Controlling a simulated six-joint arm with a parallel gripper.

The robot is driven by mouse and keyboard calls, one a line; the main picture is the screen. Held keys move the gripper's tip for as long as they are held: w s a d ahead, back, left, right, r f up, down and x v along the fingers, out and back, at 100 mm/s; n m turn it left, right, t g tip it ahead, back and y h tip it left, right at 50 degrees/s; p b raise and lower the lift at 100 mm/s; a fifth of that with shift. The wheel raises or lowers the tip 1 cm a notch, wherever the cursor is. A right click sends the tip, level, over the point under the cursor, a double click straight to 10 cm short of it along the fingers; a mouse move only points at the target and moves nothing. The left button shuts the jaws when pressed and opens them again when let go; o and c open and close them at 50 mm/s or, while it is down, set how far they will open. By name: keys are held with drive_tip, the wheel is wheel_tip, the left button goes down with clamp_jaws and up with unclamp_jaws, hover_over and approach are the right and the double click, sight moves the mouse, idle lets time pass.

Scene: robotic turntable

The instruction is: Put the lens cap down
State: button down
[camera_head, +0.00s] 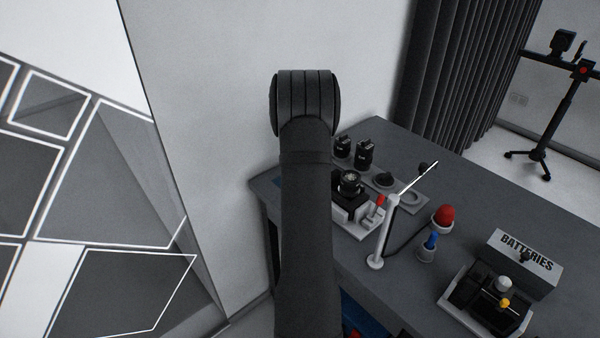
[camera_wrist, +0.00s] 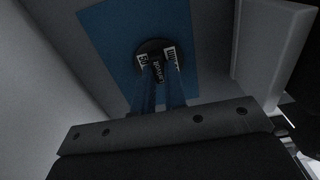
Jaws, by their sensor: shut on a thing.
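In the wrist view, my gripper (camera_wrist: 158,70) reaches down with its two blue fingers over a blue mat (camera_wrist: 111,38). It is shut on the lens cap (camera_wrist: 152,45), a dark round piece between and beyond the fingertips. Light marks with dark lettering show by the fingertips. I cannot tell whether the cap touches the mat or hangs just above it. In the head view my own dark arm hides the gripper and the cap.
The grey table (camera_head: 480,190) carries camera gear, a white stand (camera_head: 385,235) with a thin arm, a red-topped piece (camera_head: 443,215) and a BATTERIES box (camera_head: 522,262). A pale raised block (camera_wrist: 262,45) borders the mat at right in the wrist view.

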drive_tip(key=c, duration=1.5)
unclamp_jaws()
wheel_tip(320, 180, up, 12)
drive_tip(key=shift+r, duration=0.15)
wheel_tip(320, 180, down, 12)
drive_tip(key=shift+r, duration=1.7)
drive_tip(key=shift+f, duration=0.1)
